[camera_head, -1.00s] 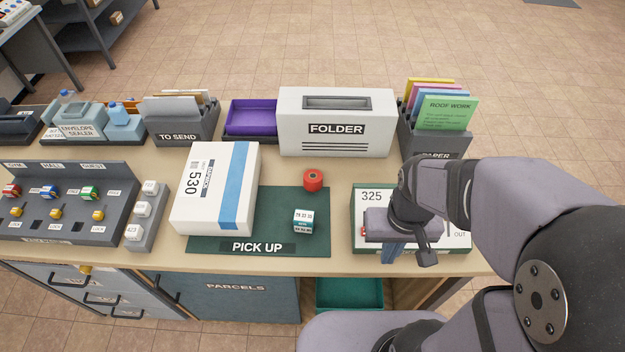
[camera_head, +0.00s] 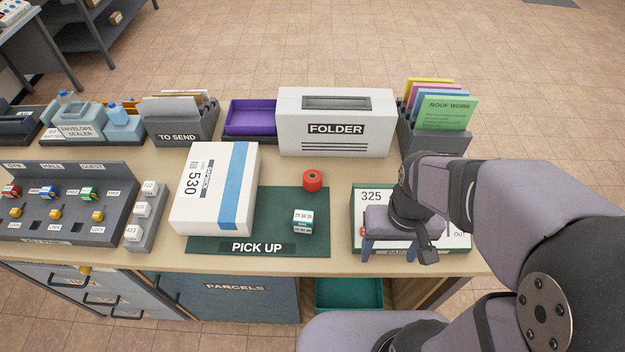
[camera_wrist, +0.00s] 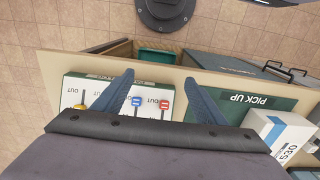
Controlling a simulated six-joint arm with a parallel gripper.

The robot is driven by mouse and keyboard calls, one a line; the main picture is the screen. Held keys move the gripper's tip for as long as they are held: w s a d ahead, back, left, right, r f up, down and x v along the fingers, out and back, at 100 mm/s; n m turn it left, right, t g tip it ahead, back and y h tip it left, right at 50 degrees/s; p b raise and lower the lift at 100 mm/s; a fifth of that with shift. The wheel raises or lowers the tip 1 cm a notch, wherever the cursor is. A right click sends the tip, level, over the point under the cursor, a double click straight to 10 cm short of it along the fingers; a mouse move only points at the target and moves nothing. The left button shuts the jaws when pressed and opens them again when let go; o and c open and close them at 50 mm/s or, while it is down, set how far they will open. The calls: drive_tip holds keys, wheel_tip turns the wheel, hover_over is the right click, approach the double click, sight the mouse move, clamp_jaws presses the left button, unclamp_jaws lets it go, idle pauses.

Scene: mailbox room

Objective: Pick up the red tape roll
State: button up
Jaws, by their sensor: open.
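The red tape roll (camera_head: 313,180) sits at the back right edge of the green PICK UP mat (camera_head: 262,205) in the head view. My gripper (camera_head: 390,250) is to its right and nearer the front, above the white 325 panel (camera_head: 371,197). Its two fingers are spread apart with nothing between them. The wrist view shows the open fingers (camera_wrist: 160,97) over the panel, with the mat (camera_wrist: 238,98) to the right. The tape roll does not show in the wrist view.
A small white-and-teal cube (camera_head: 303,221) and a large white 530 parcel (camera_head: 215,190) are on the mat. The white FOLDER box (camera_head: 337,122) stands behind the roll. The mat is clear between roll and cube. A key rack (camera_head: 60,200) is at left.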

wheel_tip(320, 180, up, 4)
drive_tip(key=w+a+f+t+h+b, duration=0.1)
drive_tip(key=w+b, duration=0.4)
drive_tip(key=b, duration=0.1)
drive_tip(key=w+a+f+t+h+b, duration=0.2)
drive_tip(key=w+b, duration=0.3)
drive_tip(key=b, duration=0.1)
drive_tip(key=w+a+f+m+t+h+b, duration=0.1)
drive_tip(key=w+f+b, duration=0.1)
drive_tip(key=w+b, duration=0.3)
drive_tip(key=shift+w+a+t+b, duration=0.1)
drive_tip(key=shift+a+t+b, duration=0.2)
drive_tip(key=shift+b, duration=0.1)
drive_tip(key=w+a+r+m+t+b, duration=0.2)
drive_tip(key=w+a+t+b, duration=0.2)
drive_tip(key=a+b, duration=0.25)
drive_tip(key=w+a+r+m+t+b, duration=0.1)
drive_tip(key=w+a+r+t+b, duration=0.2)
drive_tip(key=a+b, duration=0.35)
approach(312, 178)
drive_tip(key=w+f, duration=0.2)
drive_tip(key=shift+w+d+h+p, duration=0.3)
drive_tip(key=shift+w+d+h, duration=0.05)
drive_tip(key=shift+w+h, duration=0.05)
drive_tip(key=shift+p+x, duration=0.9)
drive_tip(key=shift+x, duration=2.75)
drive_tip(key=shift+w+a+r+m, duration=0.1)
drive_tip(key=shift+m, duration=0.2)
